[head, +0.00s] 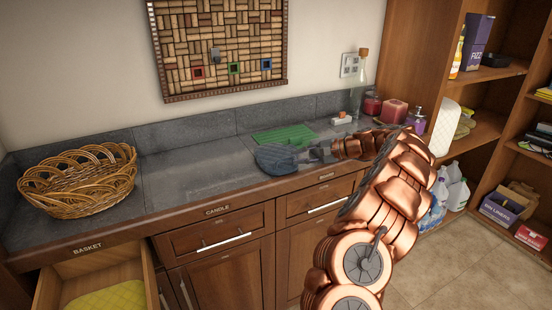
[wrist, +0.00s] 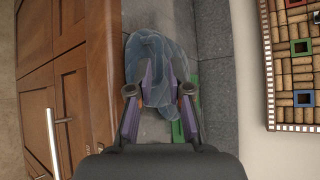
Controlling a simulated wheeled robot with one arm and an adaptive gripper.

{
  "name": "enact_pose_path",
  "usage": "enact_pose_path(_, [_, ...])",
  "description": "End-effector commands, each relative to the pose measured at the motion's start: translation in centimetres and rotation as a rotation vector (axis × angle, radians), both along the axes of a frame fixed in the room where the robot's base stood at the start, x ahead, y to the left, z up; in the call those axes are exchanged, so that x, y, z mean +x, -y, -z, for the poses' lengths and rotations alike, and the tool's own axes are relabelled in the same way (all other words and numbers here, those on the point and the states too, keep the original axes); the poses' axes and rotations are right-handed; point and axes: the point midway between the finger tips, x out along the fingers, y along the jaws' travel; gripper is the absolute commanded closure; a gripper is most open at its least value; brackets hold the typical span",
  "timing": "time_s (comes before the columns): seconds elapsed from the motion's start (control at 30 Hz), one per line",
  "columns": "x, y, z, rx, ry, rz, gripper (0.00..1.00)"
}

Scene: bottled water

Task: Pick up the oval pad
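A blue-grey, rounded pad-like thing (head: 276,159) lies on the counter near its front edge; I take it for the oval pad. In the wrist view it (wrist: 150,48) looks partly see-through and spans the space ahead of and between my fingers. My gripper (head: 310,154) is low over the counter at the pad's right end. In the wrist view its fingertips (wrist: 160,80) stand apart with a gap between them and overlap the pad. Whether they touch it is unclear.
A green mat (head: 284,136) lies just behind the pad. A wicker basket (head: 80,180) stands at the counter's left. Below it, an open drawer (head: 140,262) holds a yellow quilted thing (head: 112,298). Candles (head: 392,111) and bottles stand at the right end, beside wooden shelves (head: 490,130).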

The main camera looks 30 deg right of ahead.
Motion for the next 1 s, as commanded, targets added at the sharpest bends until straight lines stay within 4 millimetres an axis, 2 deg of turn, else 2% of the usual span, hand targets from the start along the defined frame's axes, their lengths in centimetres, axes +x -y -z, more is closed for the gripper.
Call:
enact_pose_path(0.27, [1.4,-1.3,0.6,-0.001,0.0,0.002,0.81])
enact_pose_path(0.53, [3.8,-3.7,2.0,0.0,-0.003,-0.002,0.81])
enact_pose_path(0.83, [4.3,-4.0,2.5,-0.002,0.0,0.0,0.81])
enact_pose_path(1.0, [4.3,-4.0,2.4,-0.002,0.0,0.0,0.99])
